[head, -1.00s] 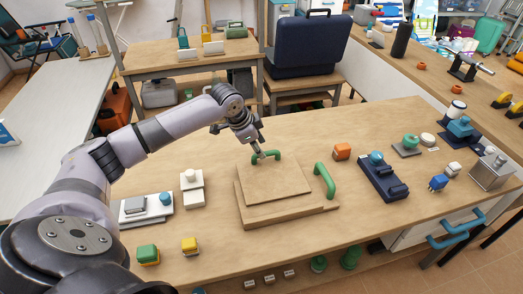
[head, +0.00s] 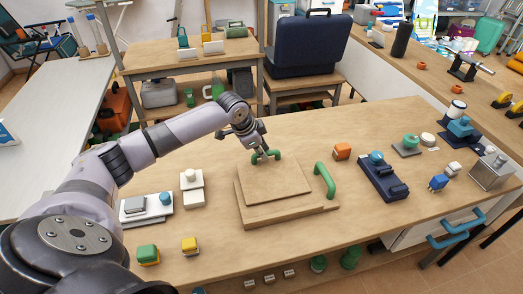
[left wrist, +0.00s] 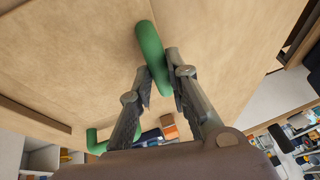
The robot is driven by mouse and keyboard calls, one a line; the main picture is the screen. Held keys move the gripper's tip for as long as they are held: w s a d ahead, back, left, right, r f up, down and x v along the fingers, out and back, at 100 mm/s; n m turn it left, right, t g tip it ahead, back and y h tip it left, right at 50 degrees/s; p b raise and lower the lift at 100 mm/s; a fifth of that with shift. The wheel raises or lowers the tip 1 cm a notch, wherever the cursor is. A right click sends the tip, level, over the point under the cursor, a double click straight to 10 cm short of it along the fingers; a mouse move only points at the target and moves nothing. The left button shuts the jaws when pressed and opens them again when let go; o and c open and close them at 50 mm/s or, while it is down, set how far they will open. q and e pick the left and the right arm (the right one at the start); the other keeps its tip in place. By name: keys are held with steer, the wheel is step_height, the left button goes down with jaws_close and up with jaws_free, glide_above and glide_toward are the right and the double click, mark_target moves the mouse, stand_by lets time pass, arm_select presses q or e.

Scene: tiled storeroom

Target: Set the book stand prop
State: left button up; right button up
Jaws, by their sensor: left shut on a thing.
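The book stand is a wooden base (head: 325,207) with a flat wooden board (head: 272,185) lying on it, on the long wooden table. A green handle (head: 276,156) sits at the board's far edge. It also shows in the left wrist view (left wrist: 150,45). A second green handle (head: 324,180) stands at the base's right side. My left gripper (head: 264,155) is shut on the far green handle, with one finger on each side of it in the left wrist view (left wrist: 158,78). A separate prop piece cannot be made out. My right gripper is out of view.
White blocks (head: 193,190), a yellow block (head: 189,246) and a green block (head: 148,254) stand to the left. The tabletop in front of the stand is clear.

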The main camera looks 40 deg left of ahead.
arm_select(q)
jaws_close()
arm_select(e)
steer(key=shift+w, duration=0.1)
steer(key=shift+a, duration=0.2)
arm_select(q)
steer(key=shift+r, duration=0.15)
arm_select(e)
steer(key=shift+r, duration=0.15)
